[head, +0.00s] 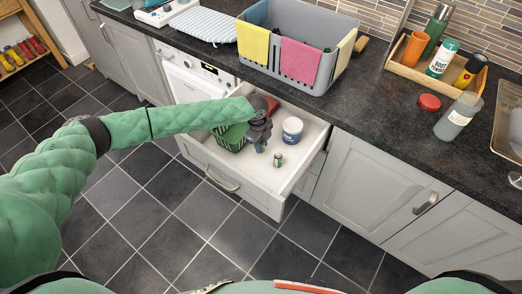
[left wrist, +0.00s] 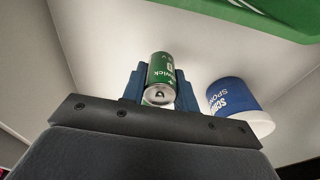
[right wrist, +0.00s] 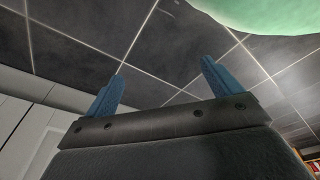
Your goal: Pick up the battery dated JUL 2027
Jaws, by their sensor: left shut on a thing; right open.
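My left gripper (head: 260,147) is inside the open drawer (head: 232,178). In the left wrist view its blue fingers are shut on a green battery (left wrist: 161,74) with a silver end, gripped from both sides. The print on its side is partly readable, but I see no date. Another small green and silver battery (head: 278,160) appears in the drawer just right of the gripper in the head view; its date is too small to read. My right gripper (right wrist: 160,85) is open and empty, with floor tiles behind it.
A green basket (head: 231,137) sits left of the gripper in the drawer, and a blue and white tub (head: 292,130) stands right of it. The counter above holds a grey rack (head: 318,69) with cloths, a wooden tray (head: 408,74) of bottles and a clear bottle (head: 458,118).

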